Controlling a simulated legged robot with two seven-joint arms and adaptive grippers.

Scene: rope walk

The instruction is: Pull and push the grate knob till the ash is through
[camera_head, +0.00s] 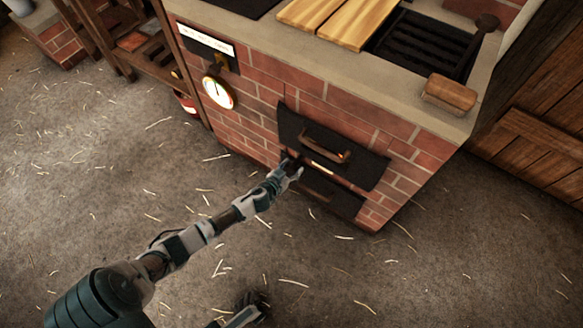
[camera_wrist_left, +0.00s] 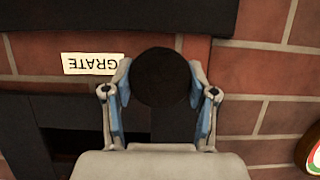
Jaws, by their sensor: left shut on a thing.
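The grate knob (camera_wrist_left: 163,78) is a dark round knob in the left wrist view, set against the brick front of the stove. My left gripper (camera_wrist_left: 163,88) is shut on it, with one finger on each side. In the head view my left gripper (camera_head: 292,166) reaches the stove front beside the dark firebox door (camera_head: 305,133). There the knob is mostly hidden by the gripper. A label reading GRATE (camera_wrist_left: 93,64) appears upside down beside the knob. A dark opening (camera_wrist_left: 75,142) shows below the label. I cannot see any ash clearly.
A wooden rack (camera_head: 125,45) stands left. The straw-strewn floor (camera_head: 330,270) in front is clear.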

